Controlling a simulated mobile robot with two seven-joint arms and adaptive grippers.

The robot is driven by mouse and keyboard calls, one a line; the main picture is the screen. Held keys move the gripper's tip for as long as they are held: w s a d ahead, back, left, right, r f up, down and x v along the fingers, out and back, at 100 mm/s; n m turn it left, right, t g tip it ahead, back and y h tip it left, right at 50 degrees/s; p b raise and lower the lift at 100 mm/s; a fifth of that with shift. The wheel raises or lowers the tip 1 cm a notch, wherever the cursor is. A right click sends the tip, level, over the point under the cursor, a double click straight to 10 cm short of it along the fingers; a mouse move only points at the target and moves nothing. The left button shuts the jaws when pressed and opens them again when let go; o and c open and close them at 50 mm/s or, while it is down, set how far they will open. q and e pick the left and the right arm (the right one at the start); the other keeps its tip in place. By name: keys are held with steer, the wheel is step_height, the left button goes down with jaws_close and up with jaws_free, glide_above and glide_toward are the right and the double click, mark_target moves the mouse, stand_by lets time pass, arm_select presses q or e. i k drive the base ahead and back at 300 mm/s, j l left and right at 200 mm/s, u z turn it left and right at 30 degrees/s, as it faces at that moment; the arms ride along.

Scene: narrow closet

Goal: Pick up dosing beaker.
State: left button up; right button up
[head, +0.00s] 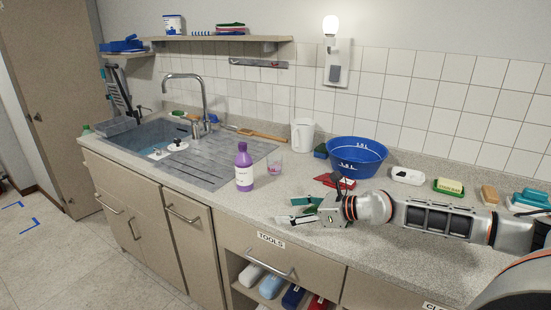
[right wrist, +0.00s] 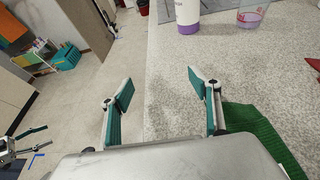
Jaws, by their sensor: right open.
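The dosing beaker (head: 275,167) is a small clear cup with a purple tint low down. It stands upright on the counter just right of the purple bottle (head: 243,167). It also shows at the top of the right wrist view (right wrist: 252,14). My right gripper (head: 288,210) is open and empty, low over the counter's front part, nearer the front edge than the beaker and apart from it. Its two teal-padded fingers (right wrist: 160,95) are spread in the right wrist view. What seems to be my left gripper (right wrist: 25,145) shows partly at the left edge there.
A green cloth (right wrist: 262,130) lies by my right gripper. A red cloth (head: 334,182), blue bowl (head: 357,158) and white jug (head: 302,135) stand behind. The sink (head: 160,141) is left. The counter between gripper and beaker looks clear.

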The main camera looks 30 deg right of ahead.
mark_target(275, 164)
steer(key=i+l, duration=0.65)
steer(key=i, duration=0.1)
